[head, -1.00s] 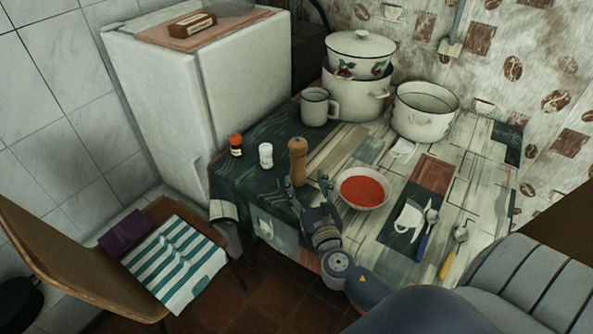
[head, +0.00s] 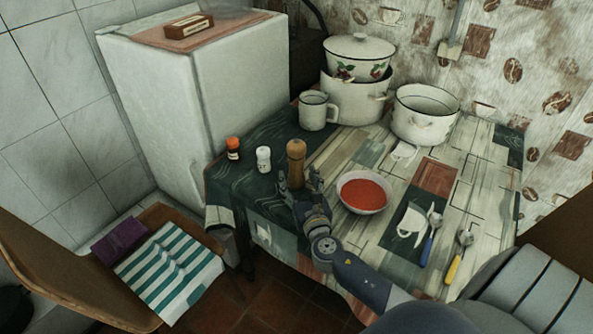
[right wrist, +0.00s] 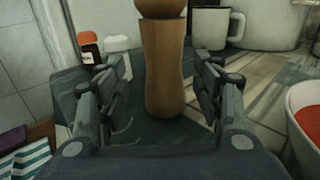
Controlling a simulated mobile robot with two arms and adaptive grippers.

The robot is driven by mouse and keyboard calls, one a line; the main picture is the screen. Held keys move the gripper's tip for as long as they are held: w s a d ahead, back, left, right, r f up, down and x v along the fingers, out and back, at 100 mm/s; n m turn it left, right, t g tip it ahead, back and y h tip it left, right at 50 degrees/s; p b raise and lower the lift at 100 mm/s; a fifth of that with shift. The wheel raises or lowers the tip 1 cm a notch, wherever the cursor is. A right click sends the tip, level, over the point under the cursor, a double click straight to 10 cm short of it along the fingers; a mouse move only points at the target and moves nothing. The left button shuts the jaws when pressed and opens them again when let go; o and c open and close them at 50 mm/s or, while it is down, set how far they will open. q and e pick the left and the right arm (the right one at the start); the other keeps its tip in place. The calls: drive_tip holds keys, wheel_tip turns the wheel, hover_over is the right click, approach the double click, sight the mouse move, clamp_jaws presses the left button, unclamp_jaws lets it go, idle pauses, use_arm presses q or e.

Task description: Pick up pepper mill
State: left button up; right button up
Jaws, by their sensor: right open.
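The wooden pepper mill (head: 296,160) stands upright on the table beside the soup bowl in the head view. In the right wrist view the pepper mill (right wrist: 164,70) rises in the middle, its top cut off by the frame. My right gripper (head: 298,182) is open, with its fingers reaching toward the mill from the front. In the right wrist view the gripper (right wrist: 165,88) has one finger on each side of the mill, with visible gaps on both sides. My left gripper is not in view.
A bowl of red soup (head: 363,192) is close on the right. A white shaker (head: 263,160) and an orange-capped jar (head: 233,148) stand to the left. A white mug (head: 317,111), stacked pots (head: 355,95) and an open pot (head: 425,115) are behind. Spoons (head: 432,240) lie at right.

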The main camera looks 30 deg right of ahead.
sight(298, 145)
drive_tip(key=x, duration=0.4)
drive_tip(key=shift+d+f, duration=0.1)
drive_tip(key=shift+d, duration=0.1)
drive_tip(key=shift+c, duration=0.3)
drive_tip(key=c, duration=1.2)
drive_tip(key=shift+c, duration=0.2)
wheel_tip(298, 145, up, 9)
drive_tip(key=p, duration=0.4)
drive_tip(key=shift+r+p, duration=0.35)
drive_tip(key=shift+r, duration=0.2)
